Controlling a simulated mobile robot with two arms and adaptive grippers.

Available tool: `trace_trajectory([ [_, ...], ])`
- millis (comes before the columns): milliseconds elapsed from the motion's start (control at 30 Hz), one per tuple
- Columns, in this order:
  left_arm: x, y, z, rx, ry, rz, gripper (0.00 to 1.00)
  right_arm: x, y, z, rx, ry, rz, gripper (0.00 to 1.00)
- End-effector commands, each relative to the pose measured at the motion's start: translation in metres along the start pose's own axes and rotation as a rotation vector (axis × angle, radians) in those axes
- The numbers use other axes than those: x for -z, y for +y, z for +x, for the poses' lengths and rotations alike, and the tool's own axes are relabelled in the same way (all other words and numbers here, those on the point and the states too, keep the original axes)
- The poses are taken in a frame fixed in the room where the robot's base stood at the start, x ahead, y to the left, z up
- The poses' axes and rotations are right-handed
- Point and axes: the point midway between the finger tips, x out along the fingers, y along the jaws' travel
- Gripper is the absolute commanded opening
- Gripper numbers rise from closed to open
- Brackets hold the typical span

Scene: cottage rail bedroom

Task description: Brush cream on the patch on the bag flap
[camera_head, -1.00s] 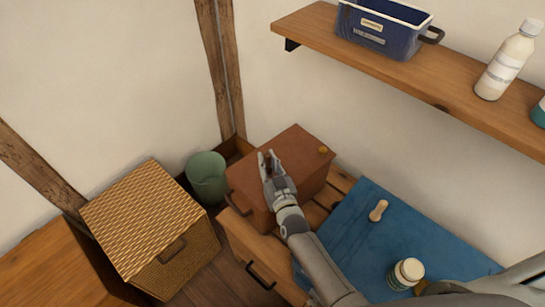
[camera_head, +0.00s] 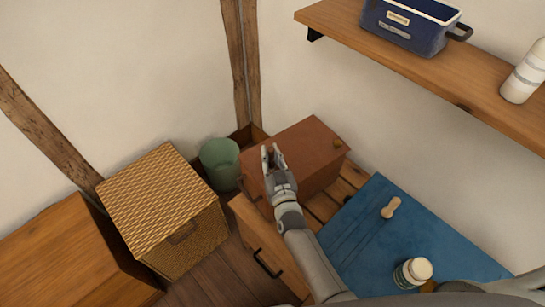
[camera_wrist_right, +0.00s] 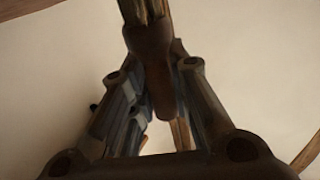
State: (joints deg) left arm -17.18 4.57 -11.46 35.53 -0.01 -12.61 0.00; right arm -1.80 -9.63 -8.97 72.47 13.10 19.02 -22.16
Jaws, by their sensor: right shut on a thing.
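The brown bag (camera_head: 312,148) is box-shaped, with a small brass-coloured fitting at its right end. I cannot make out a patch on its flap. My right gripper (camera_head: 272,155) is over the bag's left end and is shut on a slim dark brown thing. In the right wrist view this looks like a brush (camera_wrist_right: 155,75), a dark handle with a lighter, streaked end at the top. I cannot tell whether it touches the bag. A white-lidded jar (camera_head: 413,271) stands on the blue mat (camera_head: 362,235). My left gripper is out of view.
A pale wooden peg-like thing (camera_head: 391,207) lies on the mat. A green bin (camera_head: 220,165) and a wicker hamper (camera_head: 165,210) stand left of the bag. A shelf (camera_head: 440,75) above the bag and mat holds a blue bin (camera_head: 412,28) and a white bottle (camera_head: 524,75).

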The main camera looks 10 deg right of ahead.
Motion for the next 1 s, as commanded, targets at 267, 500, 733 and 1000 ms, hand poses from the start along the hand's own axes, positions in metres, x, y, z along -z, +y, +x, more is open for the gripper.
trace_trajectory([
  [267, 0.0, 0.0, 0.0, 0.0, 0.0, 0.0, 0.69, 0.001, 0.024, 0.011, -0.002, 0.001, -0.007, 0.0],
  [500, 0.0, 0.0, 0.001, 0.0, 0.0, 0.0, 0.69, 0.002, 0.034, 0.015, -0.002, 0.001, -0.004, 0.0],
  [733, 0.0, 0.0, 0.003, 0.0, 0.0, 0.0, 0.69, 0.001, 0.047, 0.021, -0.003, 0.002, -0.006, 0.0],
  [1000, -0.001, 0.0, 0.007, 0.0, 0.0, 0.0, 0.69, 0.0, 0.066, 0.03, -0.003, 0.0, -0.006, 0.0],
])
